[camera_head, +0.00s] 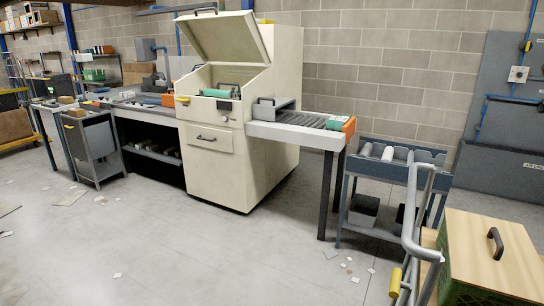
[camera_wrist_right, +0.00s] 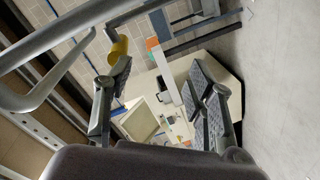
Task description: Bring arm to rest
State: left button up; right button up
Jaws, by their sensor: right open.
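My right gripper (camera_wrist_right: 160,82) shows in the right wrist view, with its two grey padded fingers spread apart. Nothing is held between them; the floor and the cream machine (camera_wrist_right: 147,122) show well beyond. A grey tubular handle (camera_wrist_right: 62,38) with a yellow sleeve (camera_wrist_right: 118,47) passes close to the left finger in that view; I cannot tell whether they touch. Neither gripper shows in the head view, and my left gripper is in no view.
In the head view, the handle (camera_head: 412,215) stands at the lower right beside a wooden-lidded green box (camera_head: 492,255). A blue-grey roller cart (camera_head: 398,152) is behind it. The cream machine (camera_head: 215,150), its lid raised, has an outfeed table (camera_head: 290,132). The floor (camera_head: 200,255) in front is mostly open, with scattered scraps.

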jog(key=s+a+f+g+y, duration=0.2)
jog(key=s+f, duration=0.2)
jog(key=f, duration=0.6)
jog(key=s+a+f+g+y, duration=0.2)
jog(key=s+f, duration=0.2)
jog(key=f, duration=0.5)
jog(key=s+a+f+g+y, duration=0.25)
jog(key=s+f, duration=0.25)
jog(key=f, duration=0.5)
jog(key=s+f+m+g, duration=0.1)
jog(key=s+f, duration=0.4)
jog(key=s, duration=0.5)
jog(key=s+f+m+g+y, duration=0.1)
jog(key=s+f+g, duration=0.2)
jog(key=s, duration=0.6)
jog(key=s+f+m+g, duration=0.1)
jog(key=s+f+g, duration=0.2)
jog(key=s+f, duration=0.5)
jog(key=s, duration=0.2)
jog(key=shift+s+d, duration=0.25)
jog(key=shift+s, duration=0.1)
jog(key=shift+f+y, duration=0.1)
jog(key=shift+y, duration=0.15)
jog(key=shift+c, duration=0.5)
